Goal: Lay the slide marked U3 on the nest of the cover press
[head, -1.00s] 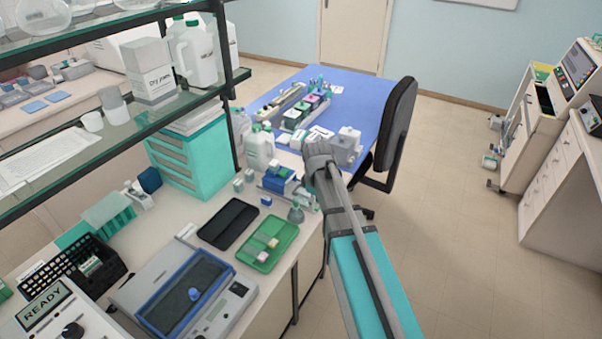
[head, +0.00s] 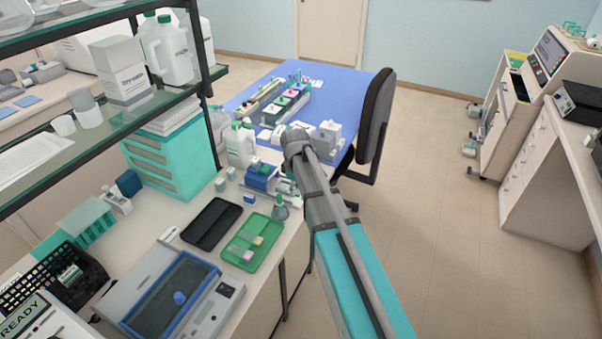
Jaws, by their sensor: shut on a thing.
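My gripper (head: 297,140) is at the far end of my arm, over the near edge of the blue-topped table (head: 345,84). Its fingers are hidden behind my own wrist. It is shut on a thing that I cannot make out. A pale grey block-shaped device (head: 329,131) stands on the table just right of the gripper; it may be the cover press, but no nest can be told at this size. Small white pieces lie just left of the gripper. I cannot read any U3 mark, and I cannot make out the slide.
A black chair (head: 376,115) stands close right of the table. White jugs (head: 240,145) and a blue device (head: 261,176) stand left of my arm. A green tray (head: 252,242) and a black tray (head: 212,226) lie on the near bench.

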